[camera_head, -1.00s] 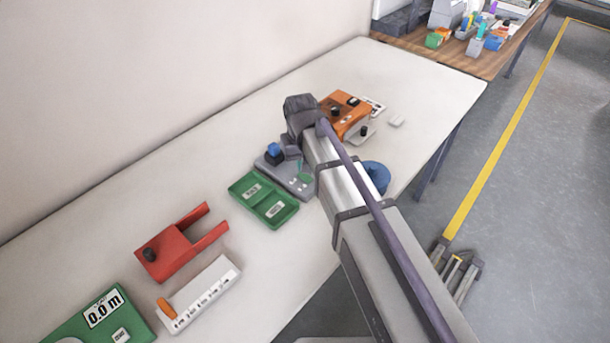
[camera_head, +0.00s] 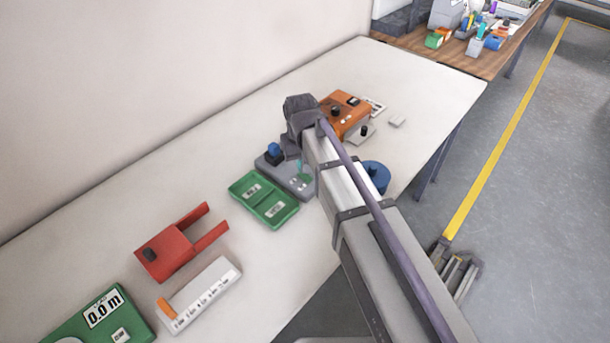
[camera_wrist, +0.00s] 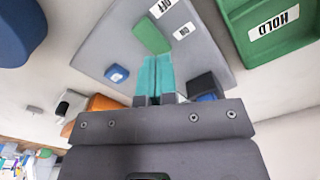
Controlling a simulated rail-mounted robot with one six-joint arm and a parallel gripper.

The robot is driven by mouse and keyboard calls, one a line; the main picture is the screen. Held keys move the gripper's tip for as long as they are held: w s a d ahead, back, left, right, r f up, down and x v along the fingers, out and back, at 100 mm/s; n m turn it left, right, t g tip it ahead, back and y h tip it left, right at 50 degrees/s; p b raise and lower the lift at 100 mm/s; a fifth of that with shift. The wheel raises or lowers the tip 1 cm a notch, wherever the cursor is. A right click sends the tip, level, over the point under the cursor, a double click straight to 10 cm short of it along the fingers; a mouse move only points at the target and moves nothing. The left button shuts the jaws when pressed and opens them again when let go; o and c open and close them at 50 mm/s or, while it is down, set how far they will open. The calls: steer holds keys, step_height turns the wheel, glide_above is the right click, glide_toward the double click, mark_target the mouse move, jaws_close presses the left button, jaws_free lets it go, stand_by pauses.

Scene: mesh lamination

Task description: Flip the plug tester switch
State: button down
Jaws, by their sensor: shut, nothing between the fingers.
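The plug tester (camera_head: 270,168) is a flat grey unit on the white table, partly hidden by my arm in the head view. In the wrist view its grey face (camera_wrist: 100,45) carries a green switch (camera_wrist: 151,33) between an OFF label (camera_wrist: 163,6) and an ON label (camera_wrist: 184,31). My gripper (camera_wrist: 154,60) has teal fingers, shut with nothing between them. Their tips are right by the near end of the green switch; I cannot tell whether they touch. In the head view the gripper (camera_head: 301,170) is over the tester, mostly hidden by my arm.
A dark block with a blue top (camera_head: 273,150) is on the tester's left side. A green two-compartment tray (camera_head: 264,199) lies close by. An orange device (camera_head: 345,112) is behind, and a blue round object (camera_head: 376,176) is to the right. A red fixture (camera_head: 168,252) stands front left.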

steer(key=shift+f+b, duration=1.2)
steer(key=shift+f, duration=0.05)
stand_by(0.3)
step_height(320, 180, up, 7)
steer(key=p, duration=0.7)
steer(key=shift+r, duration=0.2)
steer(key=shift+f, duration=0.15)
steer(key=s+d+m, duration=0.3)
steer(key=s+d, duration=1.1)
steer(key=d, duration=0.4)
steer(key=shift+m, duration=0.3)
